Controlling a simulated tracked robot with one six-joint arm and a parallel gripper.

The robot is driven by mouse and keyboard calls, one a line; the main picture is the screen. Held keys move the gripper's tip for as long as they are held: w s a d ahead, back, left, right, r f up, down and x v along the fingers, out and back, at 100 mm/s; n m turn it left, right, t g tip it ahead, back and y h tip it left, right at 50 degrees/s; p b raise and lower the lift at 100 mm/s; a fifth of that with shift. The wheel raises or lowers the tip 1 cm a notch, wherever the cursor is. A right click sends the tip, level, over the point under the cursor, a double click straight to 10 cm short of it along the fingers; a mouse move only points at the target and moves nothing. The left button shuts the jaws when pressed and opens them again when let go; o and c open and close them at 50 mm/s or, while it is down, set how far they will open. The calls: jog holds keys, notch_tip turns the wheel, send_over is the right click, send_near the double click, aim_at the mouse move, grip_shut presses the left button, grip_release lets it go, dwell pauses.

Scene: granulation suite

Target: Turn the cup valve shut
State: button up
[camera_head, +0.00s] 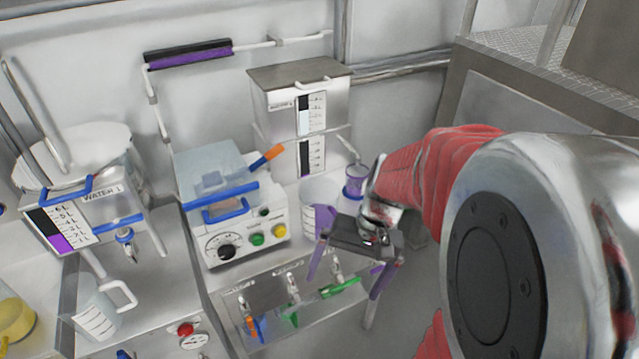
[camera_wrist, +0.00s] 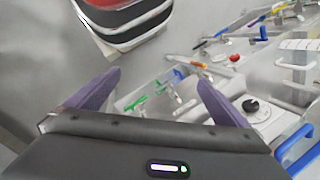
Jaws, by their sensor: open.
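Three small valves sit on the steel front panel below the white machine; their labels are too small to read, so I cannot tell which is the cup valve. The left valve (camera_head: 252,326) has a blue and orange handle hanging down. The middle valve (camera_head: 289,317) has a green handle pointing down. The right valve (camera_head: 340,288) has a green handle lying sideways. Green handles (camera_wrist: 137,103) also show between my fingers in the wrist view. My gripper (camera_head: 350,276) is open and empty, its purple fingers apart, in front of the panel's right end.
The white machine (camera_head: 222,247) with knob and buttons stands above the panel. The water tank (camera_head: 92,205) with a tap and a jug (camera_head: 98,312) are at left.

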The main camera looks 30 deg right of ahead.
jog(key=s+d+f+m+t+y, duration=0.1)
jog(key=d+f+m+t+y, duration=0.1)
jog(key=d+f+m+y, duration=0.5)
jog(key=s+d+f+m+t+y, duration=0.15)
jog(key=f+m, duration=0.35)
jog(key=f, duration=0.6)
jog(key=w+d+f+m+t+h, duration=0.3)
jog(key=d+f+m+t+h, duration=0.8)
jog(key=d, duration=0.5)
jog(key=f+m+t, duration=0.1)
jog(key=m+t, duration=0.1)
jog(key=t, duration=0.1)
jog(key=shift+d+m, duration=0.15)
jog(key=shift+m, duration=0.25)
jog(key=shift+w+a, duration=0.2)
jog(key=shift+w, duration=6.7)
jog(key=shift+c, duration=0.6)
jog(key=c, duration=0.8)
